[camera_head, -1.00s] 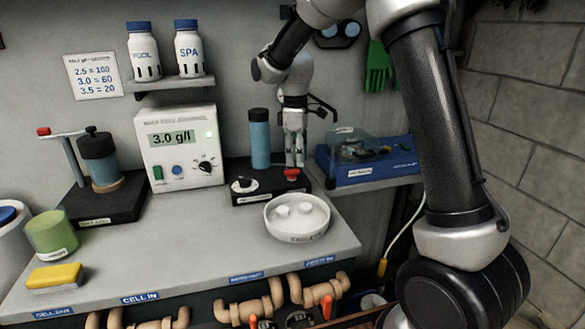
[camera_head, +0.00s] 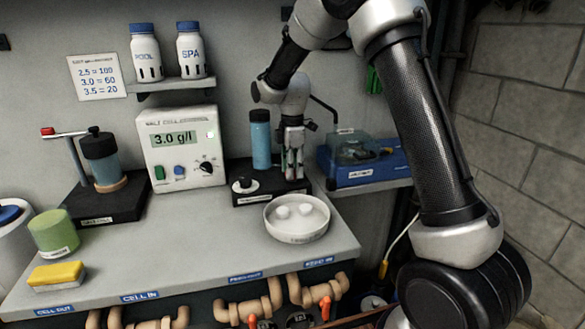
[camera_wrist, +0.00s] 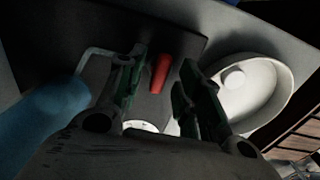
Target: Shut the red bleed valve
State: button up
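The red bleed valve handle (camera_wrist: 160,73) shows in the wrist view as a short red lever above a dark base. My gripper (camera_wrist: 162,64) is open, with one finger on each side of the lever and gaps between. In the head view my gripper (camera_head: 294,174) points down at the right end of the dark block (camera_head: 262,192), beside a blue cylinder (camera_head: 260,140). The red handle is hidden behind the fingers there. Whether the fingers touch it cannot be told.
A white dish (camera_head: 297,233) with white tablets stands just in front of the block. A blue case (camera_head: 365,165) with a clear lid sits to the right. A meter (camera_head: 181,160) reads 3.0 g/l. Pipes with orange-red handles (camera_head: 325,307) run below the counter.

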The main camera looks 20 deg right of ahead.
grip_shut()
jog(key=shift+m, duration=0.4)
jog(key=m, duration=0.8)
jog(key=shift+m, duration=0.3)
jog(key=m, duration=0.4)
jog(key=shift+m, duration=2.2)
